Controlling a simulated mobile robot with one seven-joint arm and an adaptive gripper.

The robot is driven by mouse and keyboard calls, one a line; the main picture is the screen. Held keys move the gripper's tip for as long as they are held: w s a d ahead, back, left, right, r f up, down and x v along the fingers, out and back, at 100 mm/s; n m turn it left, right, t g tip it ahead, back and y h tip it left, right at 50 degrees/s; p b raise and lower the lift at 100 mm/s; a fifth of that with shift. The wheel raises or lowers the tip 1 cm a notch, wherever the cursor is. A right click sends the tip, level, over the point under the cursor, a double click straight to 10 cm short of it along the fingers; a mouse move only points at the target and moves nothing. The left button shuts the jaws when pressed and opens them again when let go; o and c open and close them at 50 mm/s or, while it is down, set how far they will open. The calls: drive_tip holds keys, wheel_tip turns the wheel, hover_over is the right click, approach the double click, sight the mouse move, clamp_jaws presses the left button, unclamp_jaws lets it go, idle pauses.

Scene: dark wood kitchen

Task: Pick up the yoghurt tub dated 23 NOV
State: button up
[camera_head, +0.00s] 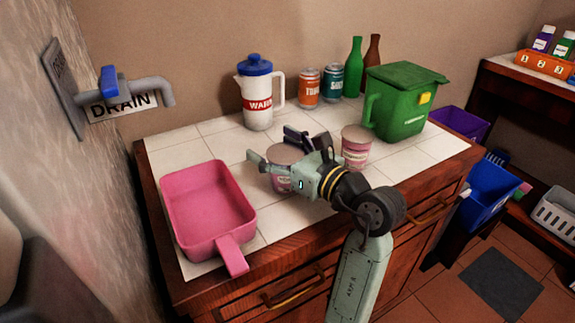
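Two pink-and-white yoghurt tubs stand on the white tiled counter top. One tub (279,183) is at the middle, partly hidden by my gripper. The other tub (355,149) stands upright to its right, near the green bin. The print on both is too small to read, so I cannot tell which is dated 23 NOV. My gripper (272,146) is open, its fingers spread apart at the left tub's lid. I cannot tell whether they touch the tub or are just above it.
A pink pan (208,204) lies at the left front of the counter (205,147). Behind stand a white jug with a blue lid (257,95), an orange can (309,88), a teal can (333,83) and two bottles. A green lidded bin (400,105) is at the right.

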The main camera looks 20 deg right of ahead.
drive_tip(key=c, duration=1.4)
drive_tip(key=shift+o, duration=0.2)
drive_tip(key=shift+r, duration=0.1)
